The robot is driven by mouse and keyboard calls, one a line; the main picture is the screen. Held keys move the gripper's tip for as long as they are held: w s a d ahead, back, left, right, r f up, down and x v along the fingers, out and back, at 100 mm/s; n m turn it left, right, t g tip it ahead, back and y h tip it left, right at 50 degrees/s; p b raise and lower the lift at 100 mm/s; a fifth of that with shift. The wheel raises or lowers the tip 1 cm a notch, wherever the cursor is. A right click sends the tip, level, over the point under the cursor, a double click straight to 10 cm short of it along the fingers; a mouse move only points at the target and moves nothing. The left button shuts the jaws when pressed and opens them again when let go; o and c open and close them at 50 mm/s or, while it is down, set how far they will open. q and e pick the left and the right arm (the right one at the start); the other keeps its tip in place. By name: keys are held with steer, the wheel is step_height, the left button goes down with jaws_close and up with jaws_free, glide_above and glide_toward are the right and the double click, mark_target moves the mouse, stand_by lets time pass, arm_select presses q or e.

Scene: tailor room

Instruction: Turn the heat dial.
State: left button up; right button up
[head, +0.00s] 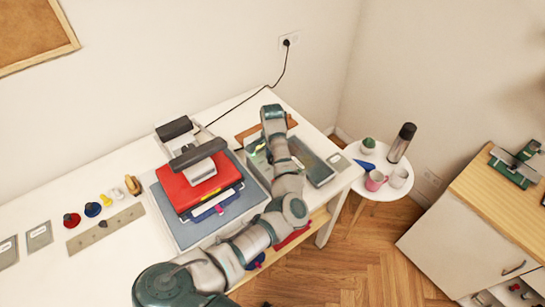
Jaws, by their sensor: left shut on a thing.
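A heat press with a red body (178,192), black handle bars and a grey-blue base (204,232) sits on the white table. I cannot make out the heat dial. My left arm comes in from the bottom left and reaches over the table, just right of the press. My left gripper (262,150) is low beside the press, by a grey item, and its fingers are largely hidden by my own wrist and forearm. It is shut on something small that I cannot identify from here. My right gripper does not show.
On the white table (108,262), spools (92,209) and a metal strip (106,229) lie at left. A dark flat case (314,164) lies right of my arm. A round stool (372,192) holds mugs and a flask (402,142). A black cable (282,76) runs to the wall socket.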

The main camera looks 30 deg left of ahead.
arm_select(q)
steer(key=shift+w+m+b, duration=0.1)
steer(key=shift+m+b, duration=0.35)
steer(key=shift+m, duration=0.65)
steer(key=m+b, duration=0.1)
steer(key=m, duration=0.3)
steer(key=shift+m, duration=0.3)
steer(key=m, duration=0.4)
steer(key=shift+w+r+b, duration=0.1)
steer(key=shift+b, duration=0.3)
steer(key=m, duration=0.6)
steer(key=shift+m, duration=0.4)
steer(key=m, duration=0.3)
steer(key=shift+m, duration=1.4)
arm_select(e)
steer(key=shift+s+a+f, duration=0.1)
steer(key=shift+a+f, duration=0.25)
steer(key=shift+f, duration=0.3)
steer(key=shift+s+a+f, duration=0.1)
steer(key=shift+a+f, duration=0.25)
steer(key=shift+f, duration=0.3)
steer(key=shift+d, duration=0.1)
